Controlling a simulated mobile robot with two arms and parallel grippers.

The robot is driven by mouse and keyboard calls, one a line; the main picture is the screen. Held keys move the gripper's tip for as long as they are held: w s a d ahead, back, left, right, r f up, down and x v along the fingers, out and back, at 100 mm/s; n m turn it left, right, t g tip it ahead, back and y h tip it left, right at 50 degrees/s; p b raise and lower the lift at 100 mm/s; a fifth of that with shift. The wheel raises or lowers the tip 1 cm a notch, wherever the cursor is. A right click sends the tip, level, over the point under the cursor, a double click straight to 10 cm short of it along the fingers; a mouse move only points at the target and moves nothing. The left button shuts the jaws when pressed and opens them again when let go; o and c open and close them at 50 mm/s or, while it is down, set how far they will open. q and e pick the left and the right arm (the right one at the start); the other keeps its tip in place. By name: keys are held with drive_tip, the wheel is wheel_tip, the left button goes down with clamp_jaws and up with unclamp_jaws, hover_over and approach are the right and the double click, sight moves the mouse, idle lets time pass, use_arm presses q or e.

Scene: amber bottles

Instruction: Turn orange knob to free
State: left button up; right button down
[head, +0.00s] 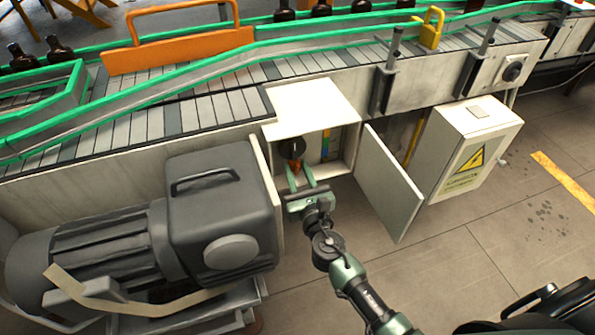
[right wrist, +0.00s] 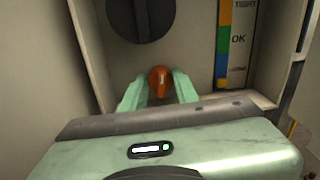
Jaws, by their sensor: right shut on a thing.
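The orange knob (right wrist: 159,80) is on the back panel inside an open white cabinet, below a round dark dial (right wrist: 142,16). In the head view the orange knob (head: 294,168) is small and partly hidden by the fingers. My right gripper (right wrist: 160,88) reaches into the cabinet, with its two pale green fingers on either side of the knob, shut on it. In the head view the right gripper (head: 301,178) comes in from below. A coloured scale (right wrist: 224,45) marked "TIGHT" and "OK" is to the right of the knob. My left gripper is not in view.
The cabinet's open door (head: 388,185) stands to the right of my right arm. A grey motor (head: 150,225) is close on the left. A conveyor (head: 200,115) with green rails runs above. A white box with a warning sign (head: 468,155) is farther right. The floor at right is largely clear.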

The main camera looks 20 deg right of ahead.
drive_tip(key=m, duration=0.4)
drive_tip(key=shift+d, duration=0.1)
drive_tip(key=m, duration=0.4)
drive_tip(key=shift+b, duration=0.4)
drive_tip(key=m, duration=0.4)
drive_tip(key=shift+d+y, duration=0.1)
drive_tip(key=shift+y, duration=0.3)
drive_tip(key=shift+m, duration=1.7)
drive_tip(key=c, duration=1.1)
unclamp_jaws()
drive_tip(key=shift+f, duration=0.1)
drive_tip(key=shift+s, duration=0.1)
